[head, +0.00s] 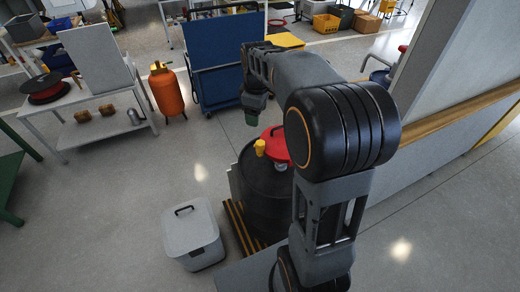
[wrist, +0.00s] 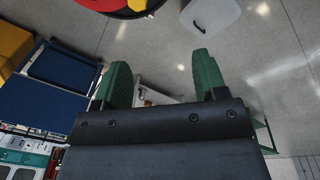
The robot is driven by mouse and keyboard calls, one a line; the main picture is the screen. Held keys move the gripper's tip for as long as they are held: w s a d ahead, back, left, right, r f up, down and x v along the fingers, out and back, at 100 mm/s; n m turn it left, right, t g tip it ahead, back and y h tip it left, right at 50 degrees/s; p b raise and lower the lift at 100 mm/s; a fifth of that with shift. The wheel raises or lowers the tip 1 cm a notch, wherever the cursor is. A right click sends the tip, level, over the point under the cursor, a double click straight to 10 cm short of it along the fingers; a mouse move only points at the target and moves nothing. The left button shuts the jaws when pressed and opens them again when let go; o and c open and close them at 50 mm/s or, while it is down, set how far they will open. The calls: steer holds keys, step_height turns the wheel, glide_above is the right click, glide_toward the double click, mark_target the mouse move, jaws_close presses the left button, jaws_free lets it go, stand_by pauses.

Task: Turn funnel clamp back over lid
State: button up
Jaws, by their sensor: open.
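A black drum (head: 262,195) stands in the middle of the head view, partly hidden behind my arm. A round red funnel or lid (head: 274,146) sits on its top; which of these it is I cannot tell. A yellow piece (head: 259,147), probably the clamp, stands at its left edge. In the wrist view the red part (wrist: 95,4) shows only at the top edge, cut off. My gripper (head: 251,117) is above and slightly left of the yellow piece, apart from it. Its green fingers (wrist: 162,75) are spread with nothing between them.
A white lidded box (head: 192,235) stands on the floor left of the drum, beside a yellow-black striped edge (head: 238,228). An orange gas cylinder (head: 167,92) and blue cart (head: 215,60) stand behind. A low wall (head: 420,175) runs along the right.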

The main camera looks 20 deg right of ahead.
mark_target(260, 143)
steer(key=w+d+f+n, duration=0.1)
steer(key=f, duration=0.5)
steer(key=w+d+f+n, duration=0.1)
steer(key=w+f, duration=0.1)
steer(key=f, duration=0.5)
steer(key=w+d+f+n+g+b, duration=0.1)
steer(key=w+f, duration=0.1)
steer(key=f, duration=0.5)
steer(key=shift+w+d, duration=0.1)
steer(key=shift+d, duration=0.2)
steer(key=c, duration=0.9)
